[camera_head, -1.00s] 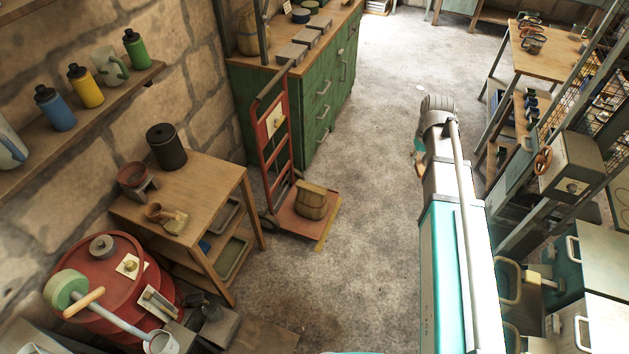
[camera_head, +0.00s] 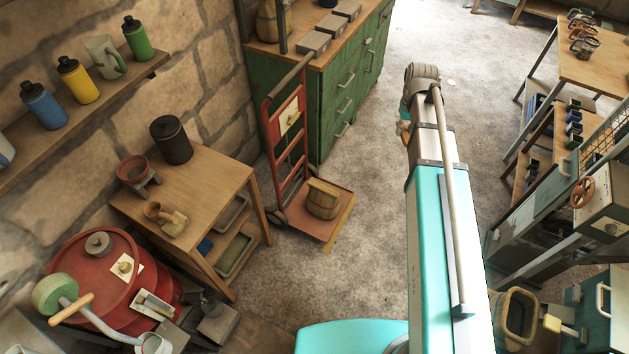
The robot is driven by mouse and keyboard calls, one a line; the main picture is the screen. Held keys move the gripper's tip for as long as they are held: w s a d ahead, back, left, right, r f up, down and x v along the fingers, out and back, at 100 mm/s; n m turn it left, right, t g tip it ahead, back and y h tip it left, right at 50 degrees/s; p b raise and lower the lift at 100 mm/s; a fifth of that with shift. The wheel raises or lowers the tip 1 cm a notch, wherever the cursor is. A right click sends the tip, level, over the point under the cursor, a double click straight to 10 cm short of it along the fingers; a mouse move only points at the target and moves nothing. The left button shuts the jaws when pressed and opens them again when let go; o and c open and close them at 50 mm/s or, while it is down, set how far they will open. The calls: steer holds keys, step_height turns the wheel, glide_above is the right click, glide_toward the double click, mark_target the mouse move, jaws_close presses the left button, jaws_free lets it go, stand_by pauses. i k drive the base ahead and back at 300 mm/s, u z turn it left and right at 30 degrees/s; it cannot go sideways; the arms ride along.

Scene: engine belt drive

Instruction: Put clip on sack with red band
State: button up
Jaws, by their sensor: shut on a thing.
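My arm reaches up the right-centre of the head view, and its far end hides most of what lies behind it. My gripper's fingers are not visible. A small teal and tan sliver shows at the left edge of the arm near its end, too small to make out. I cannot make out a clip or a sack with a red band. A brown rounded container (camera_head: 274,20) stands on the green cabinet (camera_head: 312,115), cut by the top edge and partly behind a post; I cannot tell what it is.
A small wooden table (camera_head: 205,175) and a red drum (camera_head: 85,265) stand at left. A workbench (camera_head: 590,75) and a handwheel machine (camera_head: 583,192) are at right. The middle floor (camera_head: 360,215) is clear.

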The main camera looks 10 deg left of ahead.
mark_target(324, 187)
steer(key=u, duration=0.2)
steer(key=i, duration=1)
steer(key=u, duration=0.35)
